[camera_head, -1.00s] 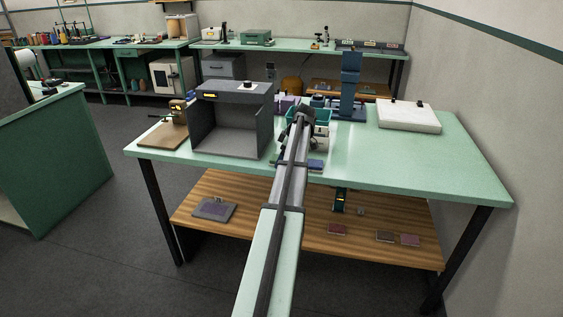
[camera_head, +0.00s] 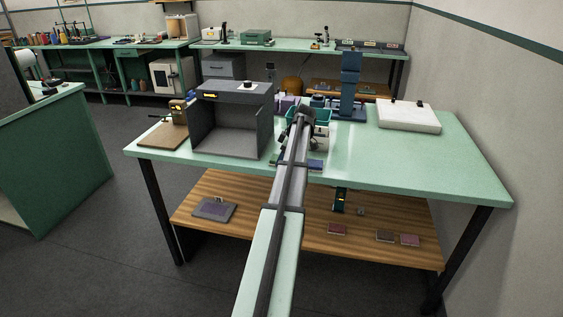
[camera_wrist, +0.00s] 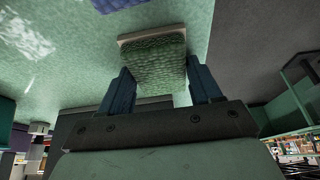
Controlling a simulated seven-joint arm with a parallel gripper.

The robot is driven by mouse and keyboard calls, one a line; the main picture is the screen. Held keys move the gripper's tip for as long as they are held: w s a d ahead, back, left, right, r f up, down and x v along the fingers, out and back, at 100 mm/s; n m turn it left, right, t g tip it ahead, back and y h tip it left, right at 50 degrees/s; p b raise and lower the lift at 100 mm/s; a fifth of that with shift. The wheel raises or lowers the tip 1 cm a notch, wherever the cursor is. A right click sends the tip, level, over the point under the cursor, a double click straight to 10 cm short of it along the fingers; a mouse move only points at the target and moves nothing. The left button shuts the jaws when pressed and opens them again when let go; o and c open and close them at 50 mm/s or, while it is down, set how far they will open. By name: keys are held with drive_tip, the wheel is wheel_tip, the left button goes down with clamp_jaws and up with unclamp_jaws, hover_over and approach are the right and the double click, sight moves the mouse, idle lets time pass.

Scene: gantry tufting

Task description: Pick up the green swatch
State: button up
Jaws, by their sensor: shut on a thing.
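In the wrist view the green swatch (camera_wrist: 153,64), a textured green pad on a pale backing, sits between the two blue fingers of my gripper (camera_wrist: 158,72). The fingers are shut on its sides. The pale green tabletop (camera_wrist: 60,75) lies behind it; I cannot tell how much gap there is between them. In the head view my arm covers much of this part of the bench, and the fingertips are hidden.
A blue swatch (camera_head: 316,164) lies near the bench's front edge. A grey open-fronted box (camera_head: 232,88) stands left of my arm. A teal bin (camera_head: 322,116) and a blue stand (camera_head: 350,85) are behind. The bench's right front is clear.

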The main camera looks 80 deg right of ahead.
drive_tip(key=shift+c, duration=1.2)
drive_tip(key=shift+r, duration=0.15)
